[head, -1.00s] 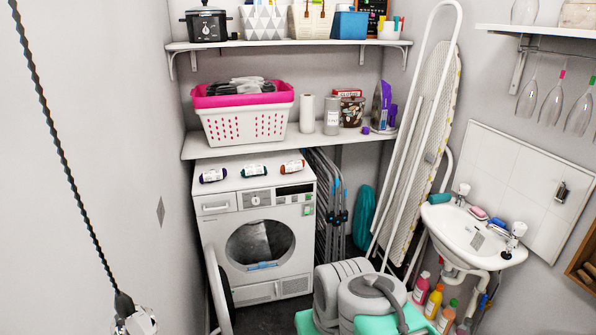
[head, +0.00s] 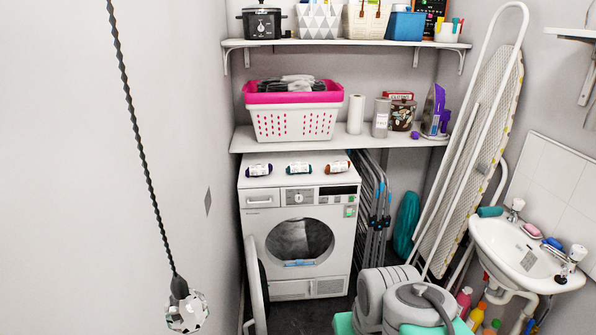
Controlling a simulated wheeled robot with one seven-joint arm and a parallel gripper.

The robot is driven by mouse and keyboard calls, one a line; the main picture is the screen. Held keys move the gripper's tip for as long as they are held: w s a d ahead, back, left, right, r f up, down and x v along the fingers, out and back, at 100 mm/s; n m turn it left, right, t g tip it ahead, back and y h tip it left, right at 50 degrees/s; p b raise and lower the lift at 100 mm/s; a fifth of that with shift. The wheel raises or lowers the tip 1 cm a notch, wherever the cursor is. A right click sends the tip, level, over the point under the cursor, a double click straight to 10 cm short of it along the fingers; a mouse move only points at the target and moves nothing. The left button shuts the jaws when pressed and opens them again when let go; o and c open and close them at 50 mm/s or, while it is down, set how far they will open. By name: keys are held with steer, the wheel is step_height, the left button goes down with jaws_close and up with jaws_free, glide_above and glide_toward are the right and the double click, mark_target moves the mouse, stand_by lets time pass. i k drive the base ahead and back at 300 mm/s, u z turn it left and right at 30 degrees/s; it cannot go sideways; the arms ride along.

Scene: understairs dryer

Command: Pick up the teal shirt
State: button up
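A teal roll with a white label band (head: 299,168) lies on top of the white dryer (head: 262,222), in the middle of a row of three. It looks like a rolled-up shirt, though its fabric is too small to make out. A dark purple roll (head: 259,169) lies to its left and an orange-red roll (head: 337,167) to its right, with gaps between them. My gripper does not show in the head view. Nothing touches the teal roll from above.
A shelf (head: 237,140) with a pink-and-white basket (head: 292,123) hangs just above and behind the dryer top. The dryer's round door (head: 255,260) stands open at the left. A pull cord (head: 140,150) hangs in front. A drying rack (head: 372,205) and ironing board (head: 480,150) stand right.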

mark_target(299, 168)
steer(key=z, duration=0.35)
steer(key=i, duration=2.75)
steer(key=u, duration=3.05)
